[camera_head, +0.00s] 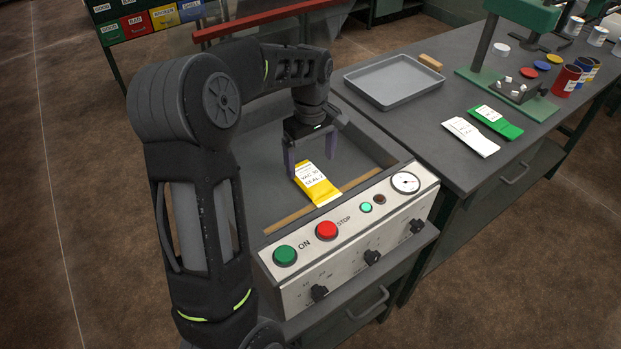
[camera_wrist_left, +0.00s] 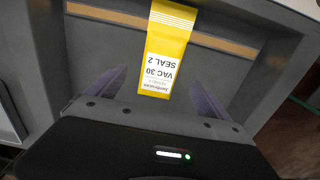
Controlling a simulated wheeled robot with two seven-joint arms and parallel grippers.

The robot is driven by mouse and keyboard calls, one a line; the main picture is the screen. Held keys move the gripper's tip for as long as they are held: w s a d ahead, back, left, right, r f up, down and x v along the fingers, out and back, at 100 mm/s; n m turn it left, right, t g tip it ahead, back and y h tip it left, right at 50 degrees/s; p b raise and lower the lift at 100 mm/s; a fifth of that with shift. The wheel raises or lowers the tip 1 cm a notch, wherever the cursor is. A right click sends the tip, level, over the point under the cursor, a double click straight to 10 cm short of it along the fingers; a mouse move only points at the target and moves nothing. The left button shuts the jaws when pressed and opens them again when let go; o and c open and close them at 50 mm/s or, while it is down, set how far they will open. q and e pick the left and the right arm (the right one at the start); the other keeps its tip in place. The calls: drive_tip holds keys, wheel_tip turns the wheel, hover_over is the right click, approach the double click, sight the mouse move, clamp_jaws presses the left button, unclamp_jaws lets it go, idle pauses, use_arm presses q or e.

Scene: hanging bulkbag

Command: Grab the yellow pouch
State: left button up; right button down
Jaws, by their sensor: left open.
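The yellow pouch (camera_head: 318,187) lies in the grey chamber of the vacuum sealer (camera_head: 352,236), one end over the tan seal bar at the front. It has a white label reading VAC 30, SEAL 2. My left gripper (camera_head: 315,165) is open just above the pouch's rear end. In the left wrist view the pouch (camera_wrist_left: 168,50) shows between and ahead of the purple fingers (camera_wrist_left: 158,92). I cannot tell whether the fingers touch it. My right gripper is not in view.
A grey tray (camera_head: 394,82), a white pouch (camera_head: 470,137) and a green pouch (camera_head: 495,122) lie on the bench to the right. A green press (camera_head: 520,60) and several cans stand behind them. The sealer's red-edged lid (camera_head: 265,20) is raised at the back.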

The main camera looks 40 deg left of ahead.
sight(310, 176)
use_arm(q)
drive_tip(key=shift+f+p, duration=0.75)
drive_tip(key=shift+f, duration=1.85)
drive_tip(key=c, duration=1.6)
drive_tip(key=shift+o, duration=0.2)
drive_tip(key=shift+r, duration=0.2)
wheel_tip(310, 176, up, 10)
drive_tip(key=b, duration=0.1)
drive_tip(key=shift+f, duration=0.15)
